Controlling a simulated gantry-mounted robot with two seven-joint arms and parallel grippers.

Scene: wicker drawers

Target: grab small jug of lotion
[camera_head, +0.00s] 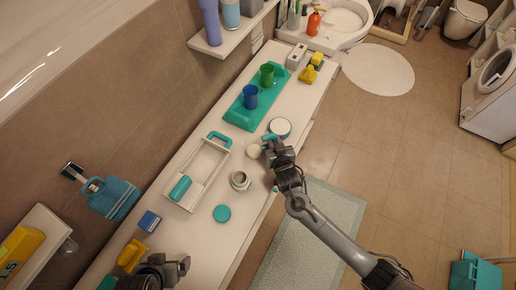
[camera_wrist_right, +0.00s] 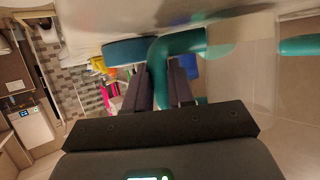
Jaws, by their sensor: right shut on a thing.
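The small jug of lotion shows in the wrist view as a pale see-through body (camera_wrist_right: 248,75) with a curved teal handle (camera_wrist_right: 185,42). My right gripper (camera_wrist_right: 160,75) is shut on the teal handle, with its dark fingers either side of it. In the head view my right gripper (camera_head: 278,150) is over the front edge of the white counter. A bit of teal (camera_head: 268,138) shows at its fingertips, and a small pale round thing (camera_head: 254,151) is just left of them. My left gripper (camera_head: 172,268) is low in the head view, above the counter; its jaws are unclear.
On the counter (camera_head: 215,247) are a white carrier with teal handles (camera_head: 205,160), an open jar (camera_head: 240,180), a teal lid (camera_head: 222,213), a round white-topped tin (camera_head: 280,127) and a teal tray (camera_head: 242,117) with two cups.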

